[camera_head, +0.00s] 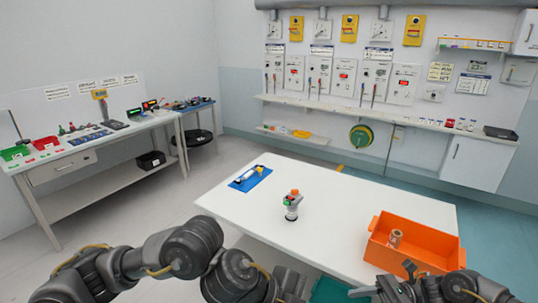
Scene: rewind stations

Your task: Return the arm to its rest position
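My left arm reaches in from the left, and my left gripper (290,284) is at the front edge of the white table (335,205). Its fingers are dark and foreshortened, so I cannot tell whether they are open. My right gripper (380,281) is low at the front right, below the orange bin. Its fingers look spread apart, with nothing visible between them. Both grippers appear apart from the objects on the table.
A small grey device with an orange top (292,205) stands mid-table. A blue mat (250,179) with a yellow-and-white item lies at the left. An orange bin (416,262) holding a copper-coloured roll (395,238) sits at the right. A workbench (80,147) stands far left.

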